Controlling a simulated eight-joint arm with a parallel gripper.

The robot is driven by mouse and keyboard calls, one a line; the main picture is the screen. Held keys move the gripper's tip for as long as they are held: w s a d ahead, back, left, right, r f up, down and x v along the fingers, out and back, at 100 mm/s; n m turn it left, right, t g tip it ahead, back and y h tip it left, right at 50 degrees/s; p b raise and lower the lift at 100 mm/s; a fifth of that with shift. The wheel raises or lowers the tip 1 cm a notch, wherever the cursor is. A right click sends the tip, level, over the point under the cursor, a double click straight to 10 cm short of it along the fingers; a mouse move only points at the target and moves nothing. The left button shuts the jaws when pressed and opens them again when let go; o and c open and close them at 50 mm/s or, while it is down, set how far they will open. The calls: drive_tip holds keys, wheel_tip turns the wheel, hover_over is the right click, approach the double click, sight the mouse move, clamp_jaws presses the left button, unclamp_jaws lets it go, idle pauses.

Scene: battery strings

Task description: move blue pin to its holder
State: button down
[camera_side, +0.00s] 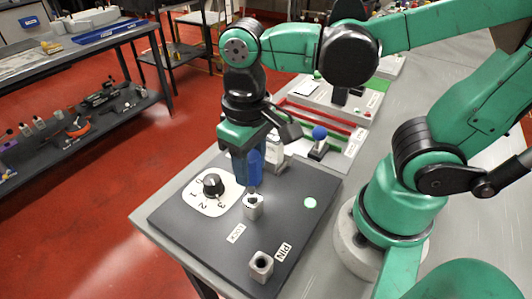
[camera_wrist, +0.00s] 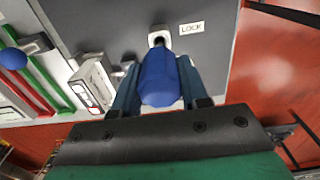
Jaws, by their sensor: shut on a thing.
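My gripper (camera_side: 246,165) is shut on the blue pin, pointing down over the dark board. The blue pin (camera_side: 255,168) is upright, with its thin metal end just above or at the mouth of the metal socket (camera_side: 253,207) by the LOCK label; I cannot tell if it is inside. In the wrist view the pin (camera_wrist: 160,82) sits between the two fingers, with the LOCK socket (camera_wrist: 159,36) just beyond its end. The holder marked PIN (camera_side: 261,267) is a square metal socket nearer the board's front corner; its round hole looks empty.
A black rotary knob (camera_side: 212,185) on a white 1-2-3 dial stands left of the LOCK socket. A pale green round spot (camera_side: 310,203) is on the right. A blue-ball lever (camera_side: 319,135) and red and green rails lie behind. The board between the sockets is clear.

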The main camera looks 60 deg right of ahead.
drive_tip(key=shift+r, duration=2.35)
drive_tip(key=s+a, duration=0.7)
drive_tip(key=a, duration=0.1)
drive_tip(key=shift+r, duration=0.4)
drive_tip(key=shift+f, duration=2.9)
drive_tip(key=shift+f, duration=2.35)
